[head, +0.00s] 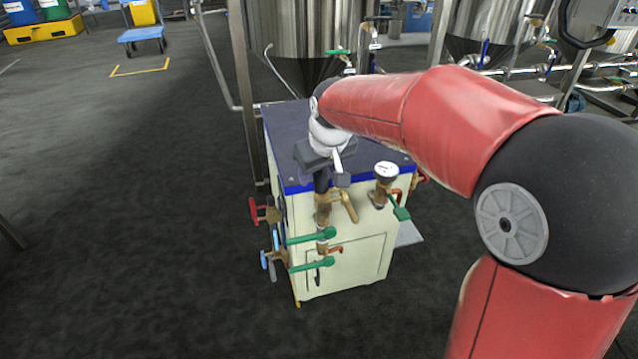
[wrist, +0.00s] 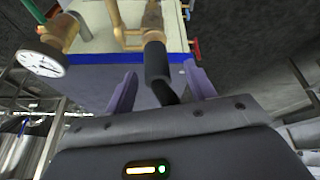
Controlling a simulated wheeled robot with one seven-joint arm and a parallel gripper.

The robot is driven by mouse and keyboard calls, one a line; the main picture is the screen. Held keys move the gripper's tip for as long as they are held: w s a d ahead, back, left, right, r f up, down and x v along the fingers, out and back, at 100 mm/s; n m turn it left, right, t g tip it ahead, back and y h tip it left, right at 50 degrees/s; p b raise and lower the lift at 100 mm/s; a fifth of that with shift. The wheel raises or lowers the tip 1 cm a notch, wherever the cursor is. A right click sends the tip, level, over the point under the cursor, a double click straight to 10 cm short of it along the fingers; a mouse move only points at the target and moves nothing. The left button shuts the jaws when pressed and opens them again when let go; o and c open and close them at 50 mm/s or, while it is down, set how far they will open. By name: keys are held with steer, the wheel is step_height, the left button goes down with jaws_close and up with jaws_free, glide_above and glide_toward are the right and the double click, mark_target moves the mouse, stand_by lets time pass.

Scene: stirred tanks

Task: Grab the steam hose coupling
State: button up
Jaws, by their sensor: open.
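The steam hose coupling appears to be the black sleeve (wrist: 157,62) at the end of a brass fitting in the wrist view. A thinner black hose runs from it towards my gripper's palm. In the head view a dark piece (head: 321,181) shows at the cabinet's top front edge, above brass pipework. My gripper (wrist: 159,75) is open, with one finger on each side of the sleeve and a visible gap to both. In the head view my gripper (head: 338,168) is over the cabinet's front edge, and its fingers are partly hidden.
The cream cabinet (head: 360,259) has a blue-edged dark top. A pressure gauge (head: 386,171) stands right of the gripper. Steel tanks (head: 300,30) stand behind. The floor at left is clear.

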mark_target(320, 184)
steer(key=x, duration=0.5)
steer(key=shift+s+d+f, duration=0.15)
steer(key=shift+d+f, duration=0.1)
steer(key=shift+f, duration=0.15)
steer(key=c, duration=1.1)
steer(key=shift+r, duration=0.15)
